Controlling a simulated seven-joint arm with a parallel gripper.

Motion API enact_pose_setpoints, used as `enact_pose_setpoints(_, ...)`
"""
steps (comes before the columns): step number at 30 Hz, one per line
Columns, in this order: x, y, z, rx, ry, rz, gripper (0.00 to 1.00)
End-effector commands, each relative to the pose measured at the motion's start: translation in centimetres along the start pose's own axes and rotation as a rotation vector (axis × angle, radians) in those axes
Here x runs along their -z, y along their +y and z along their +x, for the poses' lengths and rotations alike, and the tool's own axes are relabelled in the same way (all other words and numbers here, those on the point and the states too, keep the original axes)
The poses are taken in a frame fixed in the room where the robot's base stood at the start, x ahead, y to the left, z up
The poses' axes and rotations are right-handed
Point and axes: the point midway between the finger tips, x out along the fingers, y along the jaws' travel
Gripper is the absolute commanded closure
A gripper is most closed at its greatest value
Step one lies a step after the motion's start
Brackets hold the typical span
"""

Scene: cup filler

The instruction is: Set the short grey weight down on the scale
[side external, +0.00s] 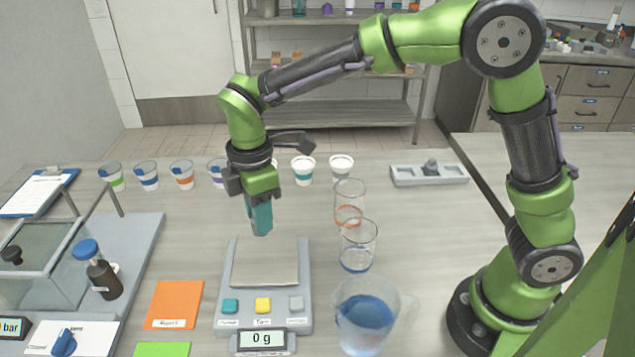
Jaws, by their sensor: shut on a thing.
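My gripper (260,220) hangs pointing down above the back part of the scale's plate. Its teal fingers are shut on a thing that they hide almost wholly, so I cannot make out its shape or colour. The scale (219,300) has a bare square metal plate (265,265), and its display (262,339) reads 0 g. A gap seems to show between the fingertips and the plate. A dark grey weight (430,166) stands in the middle of a light grey holder (400,180) at the back right; the places on either side look empty.
Two clear cups (357,257) (349,190) and a jug of blue liquid (365,318) stand right of the scale. An orange card (174,304) and a balance case (50,250) lie left. Several paper cups (182,174) line the back.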

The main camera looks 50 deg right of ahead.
Motion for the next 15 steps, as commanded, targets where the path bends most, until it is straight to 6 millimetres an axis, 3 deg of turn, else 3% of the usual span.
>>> enact_pose_setpoints(3,-0.1,0.0,2.1,0.002,-0.002,0.001,1.0)
enact_pose_setpoints(15,0.0,0.0,6.8,0.001,-0.002,0.001,1.0)
